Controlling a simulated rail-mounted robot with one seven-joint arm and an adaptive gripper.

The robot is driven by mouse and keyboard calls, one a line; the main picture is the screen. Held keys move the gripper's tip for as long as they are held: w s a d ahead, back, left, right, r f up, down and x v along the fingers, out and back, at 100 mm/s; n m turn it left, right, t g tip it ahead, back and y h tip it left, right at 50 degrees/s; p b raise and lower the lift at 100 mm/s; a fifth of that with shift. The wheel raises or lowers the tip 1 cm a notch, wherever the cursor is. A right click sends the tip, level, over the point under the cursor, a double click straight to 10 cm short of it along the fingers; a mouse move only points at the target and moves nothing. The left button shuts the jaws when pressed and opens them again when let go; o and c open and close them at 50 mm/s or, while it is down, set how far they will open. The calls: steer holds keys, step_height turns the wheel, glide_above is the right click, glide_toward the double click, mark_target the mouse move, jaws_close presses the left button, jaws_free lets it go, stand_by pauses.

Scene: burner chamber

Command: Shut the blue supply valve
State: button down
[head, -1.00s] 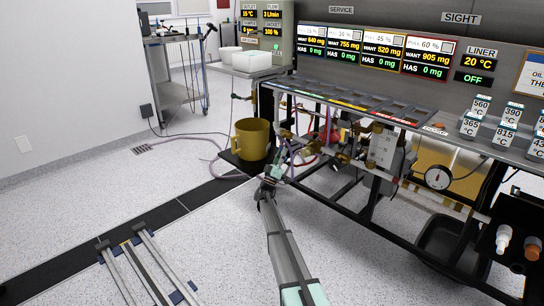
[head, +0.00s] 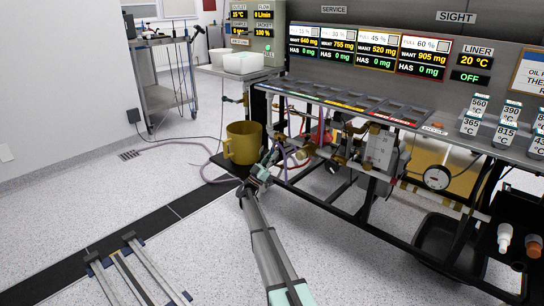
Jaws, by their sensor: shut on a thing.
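My gripper (head: 274,152) is low at the left end of the bench, among the pipes under its front edge and right of the yellow bucket. It is shut on the blue supply valve's handle, which is small and mostly hidden by the fingers. I cannot make out the handle's exact angle. The flow readout (head: 263,15) on the panel at the back shows 0 L/min.
The yellow bucket (head: 243,142) stands on a dark base close left of my gripper. Brass fittings, hoses and a red part (head: 322,137) crowd the space to the right. A purple hose (head: 185,164) lies on the floor. The floor at left is open.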

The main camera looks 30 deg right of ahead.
steer(key=shift+d+f, duration=0.2)
steer(key=shift+d, duration=0.05)
steer(key=c, duration=1.1)
jaws_free()
steer(key=shift+d, duration=0.1)
steer(key=shift+a+f, duration=0.2)
steer(key=shift+a, duration=0.3)
steer(key=v, duration=1.1)
steer(key=shift+f, duration=0.1)
